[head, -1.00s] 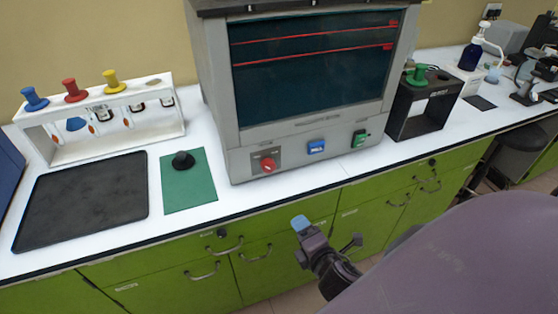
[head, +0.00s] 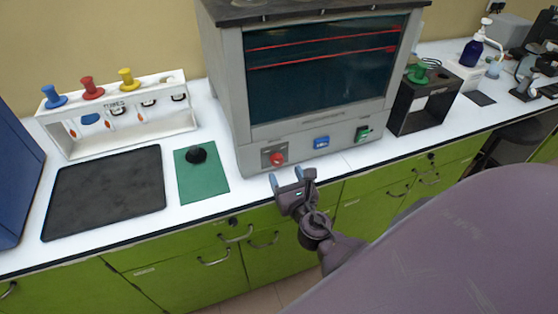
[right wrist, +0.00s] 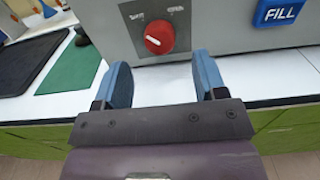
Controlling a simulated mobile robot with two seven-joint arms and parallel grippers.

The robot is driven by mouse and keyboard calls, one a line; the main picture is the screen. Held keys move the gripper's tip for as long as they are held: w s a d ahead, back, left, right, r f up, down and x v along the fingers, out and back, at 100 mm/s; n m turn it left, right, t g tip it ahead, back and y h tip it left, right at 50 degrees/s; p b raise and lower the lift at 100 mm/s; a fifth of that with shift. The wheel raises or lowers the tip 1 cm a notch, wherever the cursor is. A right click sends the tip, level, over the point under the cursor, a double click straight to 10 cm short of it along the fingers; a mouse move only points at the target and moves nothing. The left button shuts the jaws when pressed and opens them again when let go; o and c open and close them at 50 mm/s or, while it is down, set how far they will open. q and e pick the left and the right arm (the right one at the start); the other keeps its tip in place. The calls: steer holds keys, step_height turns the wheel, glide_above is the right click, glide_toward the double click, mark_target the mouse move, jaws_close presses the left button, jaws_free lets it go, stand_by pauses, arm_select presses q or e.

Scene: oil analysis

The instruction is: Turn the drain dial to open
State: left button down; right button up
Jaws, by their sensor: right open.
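The drain dial is a round red knob (head: 277,159) on a dark plate at the lower left of the grey machine's front (head: 300,145). In the right wrist view the red knob (right wrist: 159,37) has a white mark on it, and small lettering stands above it, the right word looking like "OPEN". My right gripper (head: 286,178) is open and empty, in front of and a little below the knob, not touching it. In the right wrist view its blue fingertips (right wrist: 163,82) are spread wide, with the knob ahead between them. My left gripper is not in view.
A blue FILL button (head: 321,142) and a green switch (head: 362,134) sit right of the dial. A green mat (head: 205,186) with a black knobbed object, a dark tray (head: 105,195) and a white tube rack (head: 120,138) stand left. A black stand (head: 425,108) is right.

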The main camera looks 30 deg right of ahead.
mark_target(279, 163)
steer(key=x, duration=0.5)
steer(key=shift+w, duration=0.35)
steer(key=c, duration=0.9)
